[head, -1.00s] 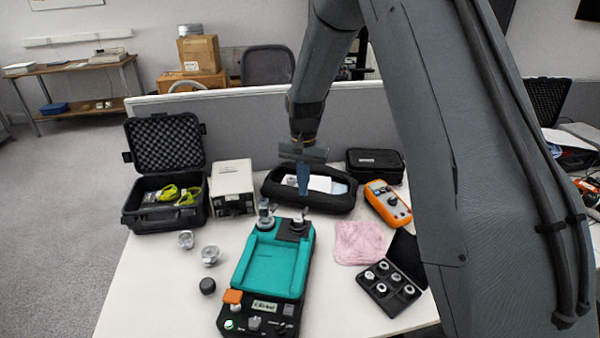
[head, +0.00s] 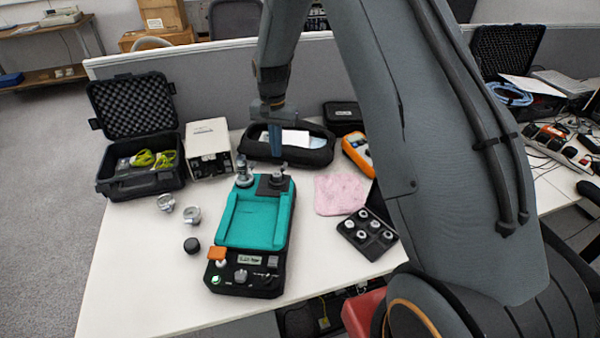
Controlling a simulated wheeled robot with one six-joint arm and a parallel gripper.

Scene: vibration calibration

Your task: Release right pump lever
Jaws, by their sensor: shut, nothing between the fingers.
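The teal and black pump unit (head: 258,218) lies on the white table, with an orange knob, a small display and other controls at its near end. At its far end stand two metal fittings, a left one (head: 244,175) and a right one (head: 278,177) on a dark block. I cannot make out the lever itself at this size. My gripper (head: 275,153) is shut and empty. It points down just behind and above the right fitting; in the picture its tip ends close to the fitting, and I cannot tell whether they touch.
An open black case (head: 140,180), a beige box (head: 208,148), a black pouch (head: 312,155) and an orange multimeter (head: 358,153) line the back. Loose gauges (head: 191,215) lie left. A pink cloth (head: 340,194) and an open case of fittings (head: 368,238) lie right. The near left table is clear.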

